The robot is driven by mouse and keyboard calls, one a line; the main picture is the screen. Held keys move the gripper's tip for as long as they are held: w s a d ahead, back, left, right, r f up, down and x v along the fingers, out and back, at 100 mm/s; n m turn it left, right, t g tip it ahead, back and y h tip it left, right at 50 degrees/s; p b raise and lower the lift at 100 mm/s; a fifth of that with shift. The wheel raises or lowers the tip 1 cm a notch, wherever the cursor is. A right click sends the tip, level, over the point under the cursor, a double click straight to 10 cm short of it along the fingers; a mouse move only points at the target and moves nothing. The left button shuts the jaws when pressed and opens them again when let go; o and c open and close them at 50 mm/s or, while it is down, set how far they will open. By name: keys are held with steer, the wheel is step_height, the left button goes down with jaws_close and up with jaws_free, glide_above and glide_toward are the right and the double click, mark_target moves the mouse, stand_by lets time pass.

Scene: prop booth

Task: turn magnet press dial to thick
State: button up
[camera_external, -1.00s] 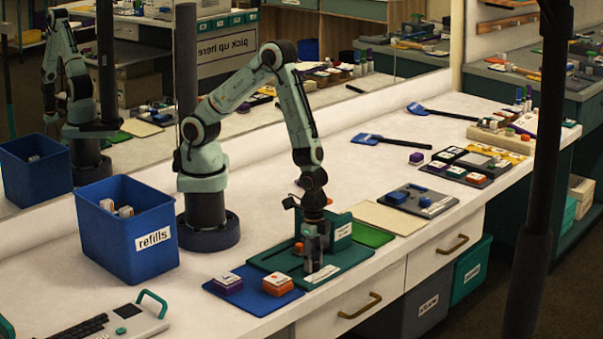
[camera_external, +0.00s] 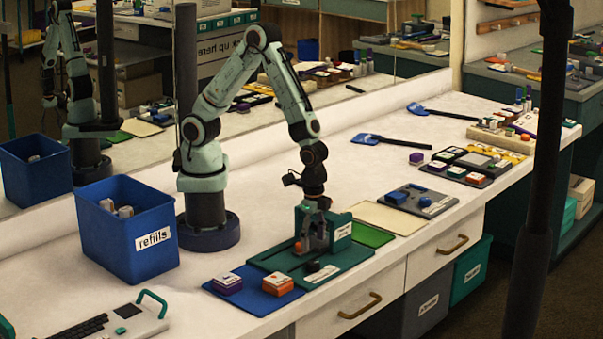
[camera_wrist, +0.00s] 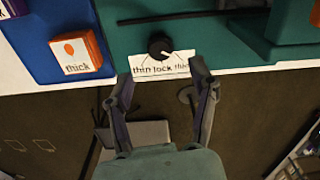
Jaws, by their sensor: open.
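The magnet press has a dark green base (camera_external: 345,262) and an upright green block (camera_external: 338,230). Its black dial (camera_external: 312,267) sits at the front of the base and shows large in the wrist view (camera_wrist: 160,45). A white label (camera_wrist: 162,66) beside it reads "thin", "lock" and a partly covered "thick". The dial's white mark slants toward the label, right of straight down in the wrist view; its exact setting is hard to tell. My gripper (camera_external: 315,248) is open and empty above and behind the dial. In the wrist view the spread fingertips (camera_wrist: 160,70) flank the label, clear of the dial.
A blue mat (camera_external: 250,295) left of the press holds an orange-sided block (camera_external: 277,284) marked "thick" and a purple one (camera_external: 228,284). A blue refills bin (camera_external: 126,232) stands further left. A green sheet (camera_external: 370,235) and grey board (camera_external: 420,200) lie right.

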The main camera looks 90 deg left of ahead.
step_height(320, 180, up, 6)
steer(key=shift+r, duration=0.15)
steer(key=n, duration=0.5)
glide_above(313, 263)
step_height(313, 263, down, 6)
steer(key=shift+a+f, duration=0.1)
steer(key=shift+a, duration=0.05)
step_height(313, 263, down, 6)
steer(key=shift+r, duration=0.1)
jaws_close()
